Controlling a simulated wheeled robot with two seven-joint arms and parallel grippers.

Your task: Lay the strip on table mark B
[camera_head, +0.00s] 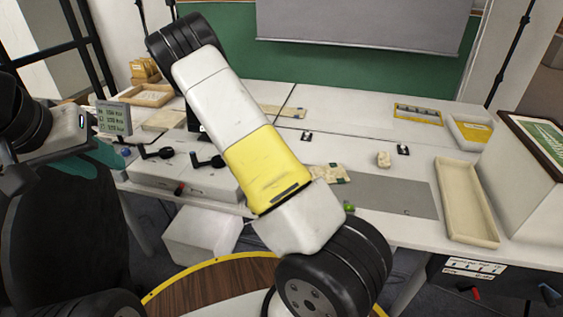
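No table mark B can be made out. A cream piece with green patches (330,174) lies on the table by the back edge of a grey mat (385,195), partly hidden by my arm; I cannot tell whether it is the strip. A flat beige piece (290,112) lies farther back. Two small black-and-white markers, one behind my arm (307,136) and one to the right (403,149), stand on the table. Dark parts of my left arm are at the left edge; its fingers are not clear. My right gripper cannot be made out.
My large white-and-yellow arm link crosses the middle and hides part of the table. A long cream tray (466,200) and a white box (530,170) are at right. A small beige block (384,159) sits behind the mat. Black levers (205,161) are at left.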

